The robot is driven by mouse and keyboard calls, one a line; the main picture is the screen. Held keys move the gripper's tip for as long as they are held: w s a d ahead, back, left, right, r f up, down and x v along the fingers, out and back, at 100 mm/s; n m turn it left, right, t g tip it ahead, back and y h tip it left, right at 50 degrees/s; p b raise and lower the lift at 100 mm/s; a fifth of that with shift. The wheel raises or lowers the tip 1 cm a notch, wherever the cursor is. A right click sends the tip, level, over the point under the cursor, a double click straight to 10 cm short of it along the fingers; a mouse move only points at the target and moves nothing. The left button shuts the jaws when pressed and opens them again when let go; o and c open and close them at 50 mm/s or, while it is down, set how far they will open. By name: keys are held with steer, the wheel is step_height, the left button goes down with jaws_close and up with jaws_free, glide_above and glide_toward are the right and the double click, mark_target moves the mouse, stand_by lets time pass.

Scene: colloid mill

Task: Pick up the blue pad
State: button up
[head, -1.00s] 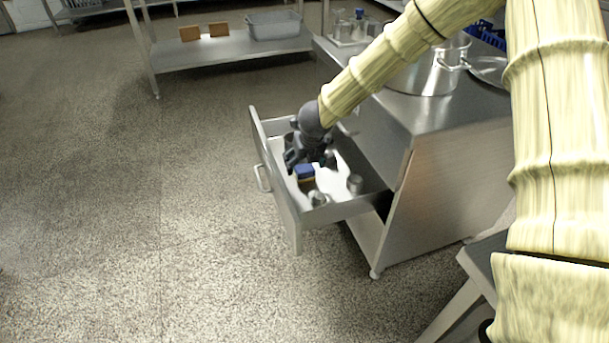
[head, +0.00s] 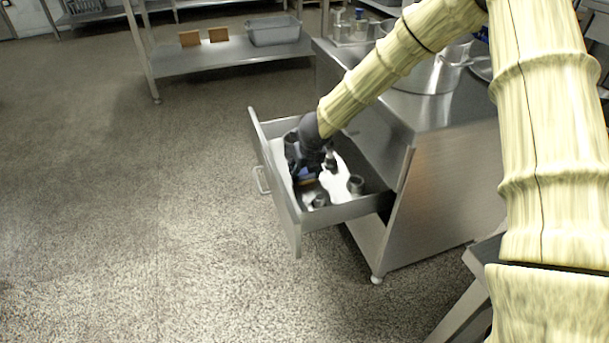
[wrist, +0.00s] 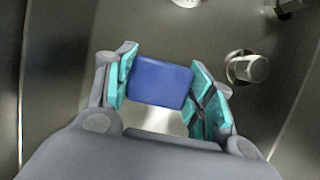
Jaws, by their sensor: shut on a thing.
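The blue pad (wrist: 160,82) is a small blue block between the two teal-padded fingers of my gripper (wrist: 163,90) in the wrist view. My gripper is shut on it, with a finger at each side. In the head view my gripper (head: 312,170) is down inside the open drawer (head: 345,210), and only a bit of the blue pad (head: 305,171) shows behind the dark fingers. I cannot tell whether the pad touches the drawer floor.
Metal parts stand in the drawer near the pad, one a hex-headed piece (wrist: 248,69) to its right. The drawer walls are close around my gripper. A steel pot (head: 420,75) stands on the cabinet above. The floor at left is clear.

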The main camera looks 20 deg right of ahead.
mark_target(305, 170)
steer(key=shift+r, duration=0.1)
steer(key=shift+c, duration=0.4)
step_height(305, 170, up, 12)
steer(key=p, duration=0.6)
steer(key=s+p, duration=0.1)
steer(key=s, duration=1.7)
steer(key=shift+d, duration=0.35)
steer(key=o, duration=0.3)
steer(key=shift+c, duration=0.5)
